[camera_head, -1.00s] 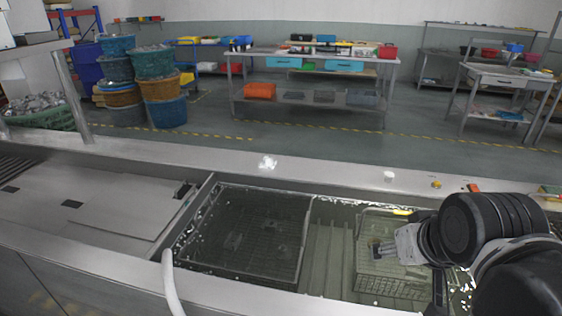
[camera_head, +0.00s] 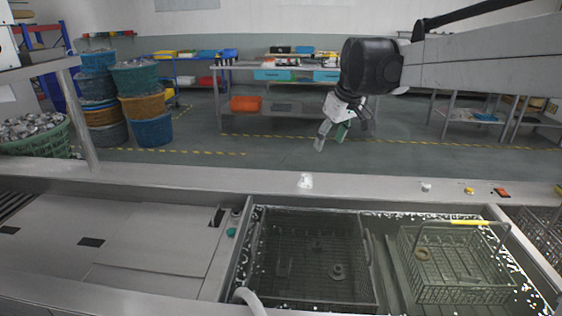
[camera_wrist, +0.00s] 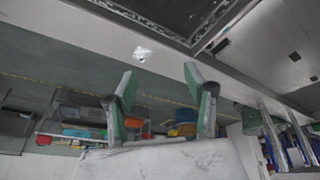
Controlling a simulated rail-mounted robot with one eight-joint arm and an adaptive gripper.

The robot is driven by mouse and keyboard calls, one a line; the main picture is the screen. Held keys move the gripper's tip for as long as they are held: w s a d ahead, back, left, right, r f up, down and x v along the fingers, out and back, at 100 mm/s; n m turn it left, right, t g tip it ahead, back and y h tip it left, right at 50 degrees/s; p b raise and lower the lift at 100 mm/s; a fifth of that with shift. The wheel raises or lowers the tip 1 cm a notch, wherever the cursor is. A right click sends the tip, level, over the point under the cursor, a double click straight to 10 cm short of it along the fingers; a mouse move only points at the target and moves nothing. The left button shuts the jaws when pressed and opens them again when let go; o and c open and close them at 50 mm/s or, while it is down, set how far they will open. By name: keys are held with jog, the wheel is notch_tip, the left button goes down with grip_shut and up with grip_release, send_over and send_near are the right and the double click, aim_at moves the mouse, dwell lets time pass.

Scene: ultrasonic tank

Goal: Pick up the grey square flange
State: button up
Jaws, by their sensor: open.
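My gripper (camera_head: 342,136) is open and empty, raised high beyond the tank's far edge. Its two green-padded fingers stand apart in the wrist view (camera_wrist: 158,75). Several small dark parts lie in the left basket (camera_head: 262,235) in the tank. One is a round stepped part (camera_head: 337,271); a small upright part (camera_head: 283,266) and another dark part (camera_head: 317,245) are beside it. I cannot tell which, if any, is the grey square flange. A tan ring-like part (camera_head: 423,254) is in the right wire basket (camera_head: 465,294).
The right basket has a yellow handle grip (camera_head: 470,222). A small whitish object (camera_head: 305,181) lies on the tank's far ledge (camera_head: 365,187), with small buttons to its right. A white hose (camera_head: 248,299) rises at the front left. Flat metal covers (camera_head: 150,240) lie left of the tank.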

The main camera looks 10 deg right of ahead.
jog(key=w+d+f+n+g, duration=0.1)
jog(key=w+f, duration=0.1)
jog(key=w, duration=0.5)
jog(key=w+f+n, duration=0.1)
jog(key=w+f, duration=0.2)
jog(key=w, duration=0.4)
jog(key=n+g+y+p, duration=0.1)
jog(key=n, duration=0.2)
send_near(305, 176)
jog(key=x, duration=1)
jog(key=shift+w+f, duration=0.1)
jog(key=shift+w, duration=0.1)
jog(key=shift+c, duration=0.4)
grip_shut()
